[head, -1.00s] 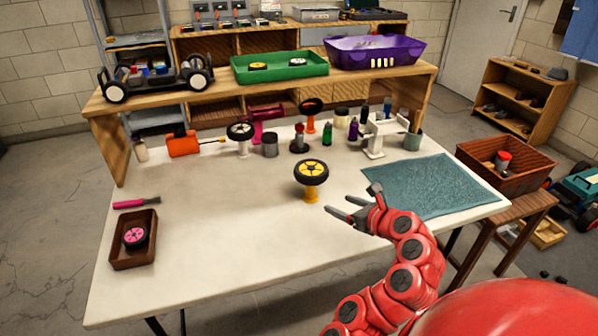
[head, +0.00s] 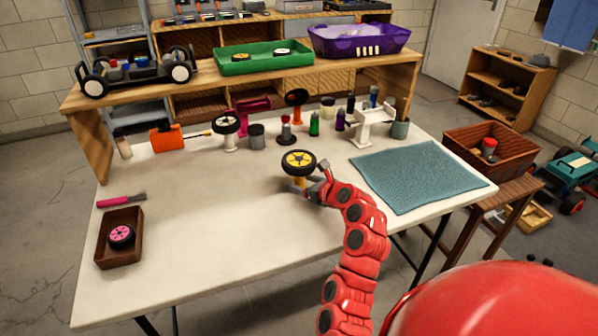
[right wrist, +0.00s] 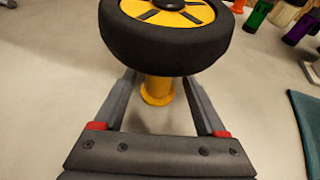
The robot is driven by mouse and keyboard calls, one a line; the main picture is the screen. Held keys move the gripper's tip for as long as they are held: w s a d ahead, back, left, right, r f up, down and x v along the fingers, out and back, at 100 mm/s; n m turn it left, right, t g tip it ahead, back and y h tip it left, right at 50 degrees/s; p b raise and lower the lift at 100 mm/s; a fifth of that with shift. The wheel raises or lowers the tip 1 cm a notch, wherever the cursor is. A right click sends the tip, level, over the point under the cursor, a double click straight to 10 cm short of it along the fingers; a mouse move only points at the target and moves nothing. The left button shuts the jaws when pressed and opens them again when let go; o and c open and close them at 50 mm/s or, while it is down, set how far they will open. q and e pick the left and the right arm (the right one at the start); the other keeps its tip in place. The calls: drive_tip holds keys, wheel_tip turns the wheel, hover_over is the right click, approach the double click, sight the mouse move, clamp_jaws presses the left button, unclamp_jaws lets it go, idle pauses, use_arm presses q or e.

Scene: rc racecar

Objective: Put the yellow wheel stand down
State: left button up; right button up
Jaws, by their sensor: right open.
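The yellow wheel stand (right wrist: 157,92) stands upright on the white table. A black tyre with a yellow hub (head: 298,162) sits on its top; the tyre also fills the upper middle of the right wrist view (right wrist: 165,40). My right gripper (head: 305,186) is open, with its two fingers on either side of the yellow post, below the tyre. In the right wrist view the fingers show gaps to the post, and the tyre hides their tips. My left gripper is not in view.
A teal mat (head: 420,177) lies to the right. A brown tray (head: 107,257) with a pink-hubbed wheel (head: 121,235) is at the left. Other stands, including one with a white-hubbed wheel (head: 226,124), and bottles line the back. The table's front middle is clear.

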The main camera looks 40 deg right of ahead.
drive_tip(key=x, duration=0.3)
drive_tip(key=shift+w+a+f, duration=0.1)
drive_tip(key=shift+w+a, duration=0.05)
drive_tip(key=shift+w, duration=0.25)
drive_tip(key=shift+w+f, duration=0.1)
drive_tip(key=shift+w, duration=0.3)
drive_tip(key=shift+c, duration=0.3)
clamp_jaws()
